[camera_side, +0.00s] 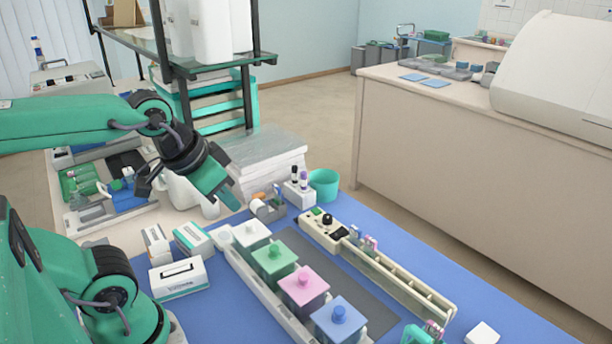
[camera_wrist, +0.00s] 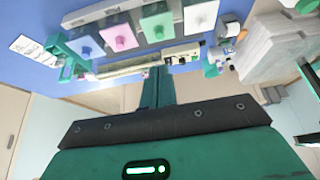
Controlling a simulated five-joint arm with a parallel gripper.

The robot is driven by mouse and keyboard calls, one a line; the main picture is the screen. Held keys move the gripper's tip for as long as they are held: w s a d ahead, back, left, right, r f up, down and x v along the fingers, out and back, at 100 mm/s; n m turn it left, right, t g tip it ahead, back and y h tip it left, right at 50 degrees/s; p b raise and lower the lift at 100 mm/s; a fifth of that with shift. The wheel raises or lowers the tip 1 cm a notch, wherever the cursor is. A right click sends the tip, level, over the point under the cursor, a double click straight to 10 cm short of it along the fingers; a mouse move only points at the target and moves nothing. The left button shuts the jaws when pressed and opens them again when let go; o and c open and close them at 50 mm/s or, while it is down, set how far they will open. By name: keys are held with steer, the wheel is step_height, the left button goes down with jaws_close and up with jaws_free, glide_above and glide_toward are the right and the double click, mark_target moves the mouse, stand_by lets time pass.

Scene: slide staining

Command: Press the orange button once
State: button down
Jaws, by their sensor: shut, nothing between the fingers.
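A cream control box (camera_side: 309,226) stands at the far end of a long cream slide rack on the blue mat. It carries a green part and a black knob (camera_side: 327,220). I cannot make out an orange button on it. The box also shows in the wrist view (camera_wrist: 181,58), too small to tell its buttons apart. My gripper (camera_side: 234,203) is shut and empty, raised in the air left of the box and apart from it. Its closed fingers (camera_wrist: 157,77) show in the wrist view.
White, green, pink and blue lidded jars (camera_side: 337,316) stand in a row on the mat. A teal cup (camera_side: 323,184) and a small tube holder (camera_side: 299,194) stand beyond the control box. A shelf with dark posts (camera_side: 248,95) rises behind my arm.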

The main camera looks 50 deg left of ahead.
steer(key=shift+w, duration=0.1)
stand_by(0.7)
steer(key=m+t+y, duration=0.2)
steer(key=y, duration=0.3)
glide_above(257, 197)
step_height(257, 197, down, 9)
steer(key=shift+r, duration=0.15)
steer(key=shift+f, duration=4.4)
